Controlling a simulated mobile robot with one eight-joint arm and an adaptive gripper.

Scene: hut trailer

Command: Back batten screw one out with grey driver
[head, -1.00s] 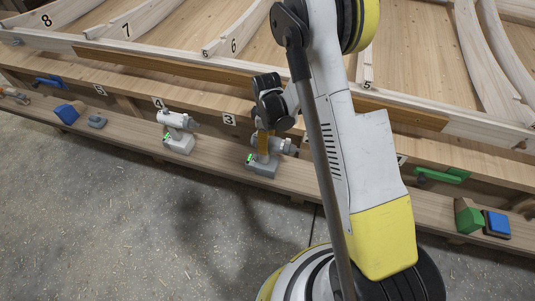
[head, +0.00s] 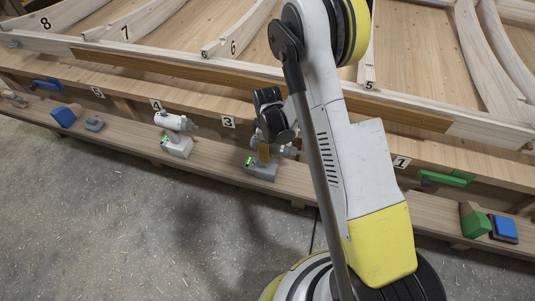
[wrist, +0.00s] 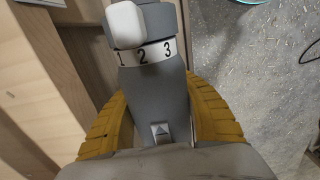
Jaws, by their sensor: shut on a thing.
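The grey driver (head: 266,172) stands upright on the low shelf below the number 3 tag, its green-lit base at shelf level. My gripper (head: 264,152) is around its handle from above, with yellow fingers shut on it. In the wrist view, the grey driver body (wrist: 155,92) with a collar marked 1, 2, 3 lies between the yellow fingers of my gripper (wrist: 160,118). A long brown batten (head: 180,66) lies along the pale frame rail; part of it is hidden behind my arm. I cannot make out its screws.
A white driver (head: 178,146) stands on the shelf (head: 225,167) to the left. Further left are a blue block (head: 65,115) and a blue-handled tool (head: 47,84). At right are a green clamp (head: 447,178), a green block (head: 474,220) and a blue block (head: 503,226).

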